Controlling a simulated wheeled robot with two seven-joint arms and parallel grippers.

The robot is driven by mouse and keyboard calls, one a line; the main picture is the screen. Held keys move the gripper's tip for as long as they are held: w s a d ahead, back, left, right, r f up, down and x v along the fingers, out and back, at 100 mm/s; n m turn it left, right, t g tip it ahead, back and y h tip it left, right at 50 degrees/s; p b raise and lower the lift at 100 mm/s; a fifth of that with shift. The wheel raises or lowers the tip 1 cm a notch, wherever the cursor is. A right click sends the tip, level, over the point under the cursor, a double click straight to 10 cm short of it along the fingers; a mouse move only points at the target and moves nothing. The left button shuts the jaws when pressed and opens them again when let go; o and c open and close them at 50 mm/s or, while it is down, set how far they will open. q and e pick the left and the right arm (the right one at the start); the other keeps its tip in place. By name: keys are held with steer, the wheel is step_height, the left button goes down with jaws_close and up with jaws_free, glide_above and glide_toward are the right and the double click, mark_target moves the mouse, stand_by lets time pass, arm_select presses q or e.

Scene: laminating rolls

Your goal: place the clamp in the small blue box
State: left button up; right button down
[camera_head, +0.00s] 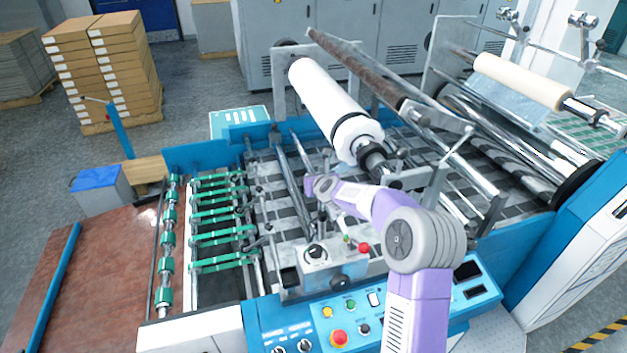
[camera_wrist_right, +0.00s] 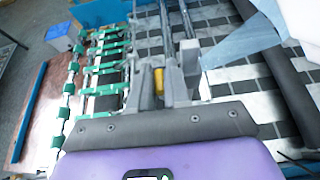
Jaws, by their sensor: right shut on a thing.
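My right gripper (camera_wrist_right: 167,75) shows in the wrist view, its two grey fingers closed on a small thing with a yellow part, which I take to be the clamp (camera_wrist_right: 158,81). The fingers hide most of it. In the head view my right arm reaches over the machine and the fingers cannot be made out. The small blue box (camera_head: 97,178), blue on top with pale sides, stands on the left beside the machine, well away from the gripper. It also shows at the upper left of the wrist view (camera_wrist_right: 60,33). My left gripper is not in view.
The laminating machine has green feed rollers (camera_head: 215,235), a white roll (camera_head: 325,100) and a control panel (camera_head: 345,320). A reddish-brown table (camera_head: 90,275) with a blue bar (camera_head: 50,290) lies at the lower left. Stacked cartons (camera_head: 105,65) stand behind. A blue post (camera_head: 120,130) rises near the box.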

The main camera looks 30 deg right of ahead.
steer(key=shift+a, duration=0.1)
steer(key=c, duration=1.4)
jaws_free()
steer(key=shift+r, duration=0.2)
steer(key=shift+b+v, duration=0.8)
steer(key=shift+v, duration=5.15)
steer(key=shift+f, duration=0.15)
